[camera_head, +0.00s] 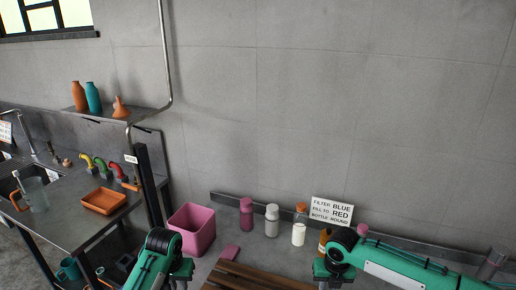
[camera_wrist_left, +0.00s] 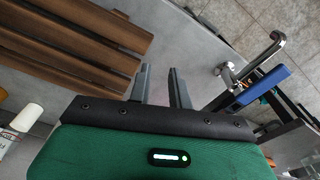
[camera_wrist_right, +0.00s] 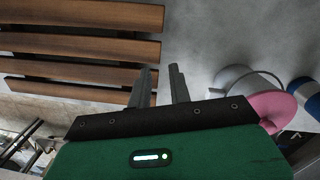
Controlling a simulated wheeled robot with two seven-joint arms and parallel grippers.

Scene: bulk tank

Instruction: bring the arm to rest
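My right gripper (camera_head: 330,274) is low on the right of the head view, right of the rack. In the right wrist view its fingers (camera_wrist_right: 160,70) are also apart and empty. The slats show beside the fingers in both wrist views. Both grippers appear to be above the grey bench.
A pink bin (camera_head: 195,228) stands on the bench, with a pink block (camera_head: 230,251) near it. Several bottles, including a white one with an orange cap (camera_head: 299,228), stand by the wall near a sign (camera_head: 331,212). An orange tray (camera_head: 102,201) is at the left.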

